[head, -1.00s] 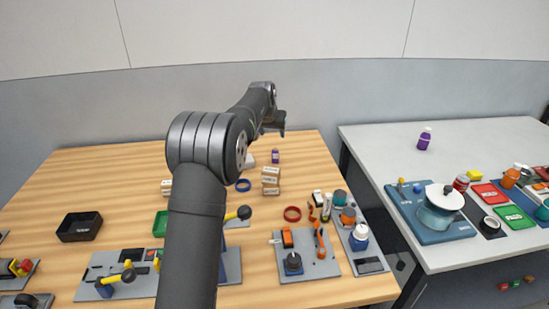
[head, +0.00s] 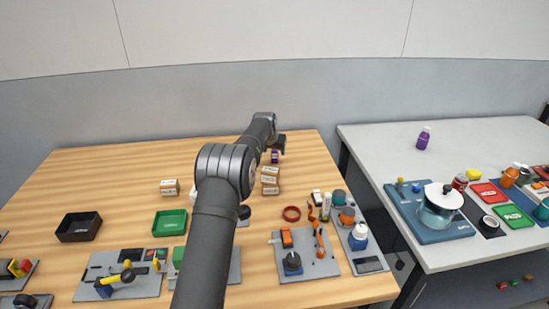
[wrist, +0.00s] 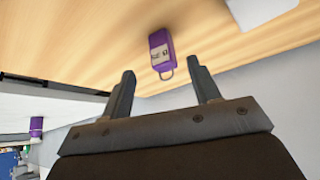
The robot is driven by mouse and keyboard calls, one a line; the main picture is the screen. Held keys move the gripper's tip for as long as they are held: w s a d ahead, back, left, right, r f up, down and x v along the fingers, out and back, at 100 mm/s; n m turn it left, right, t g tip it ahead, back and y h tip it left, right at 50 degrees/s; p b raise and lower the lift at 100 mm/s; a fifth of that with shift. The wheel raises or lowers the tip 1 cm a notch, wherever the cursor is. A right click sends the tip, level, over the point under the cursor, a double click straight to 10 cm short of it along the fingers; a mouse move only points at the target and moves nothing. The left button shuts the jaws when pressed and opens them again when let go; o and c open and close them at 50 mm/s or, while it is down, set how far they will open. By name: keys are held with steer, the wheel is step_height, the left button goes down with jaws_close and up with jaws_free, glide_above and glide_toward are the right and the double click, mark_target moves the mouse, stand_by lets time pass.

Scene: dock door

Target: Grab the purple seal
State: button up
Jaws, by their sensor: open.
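The purple seal (wrist: 161,50) is a small purple block with a pale label and a thin loop at one end. It lies on the wooden table (wrist: 100,35) in the wrist view, just beyond my fingertips and roughly between them. In the head view the purple seal (head: 275,157) is near the table's back right edge, right below my gripper (head: 280,143). In the wrist view my gripper (wrist: 162,80) is open and empty, with its two fingers apart on either side of the loop's line. I see no contact with the seal.
Stacked small boxes (head: 270,180) stand just in front of the seal. A pale object (wrist: 262,12) lies beside it in the wrist view. A purple bottle (head: 423,139) stands on the separate grey table (head: 480,140). The wall (head: 180,100) rises behind.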

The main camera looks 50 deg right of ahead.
mark_target(274, 152)
steer(key=shift+w+x, duration=0.15)
steer(key=shift+x, duration=1.2)
steer(key=shift+w+x, duration=0.15)
steer(key=shift+x, duration=1.2)
steer(key=shift+r, duration=0.1)
steer(key=c, duration=1.1)
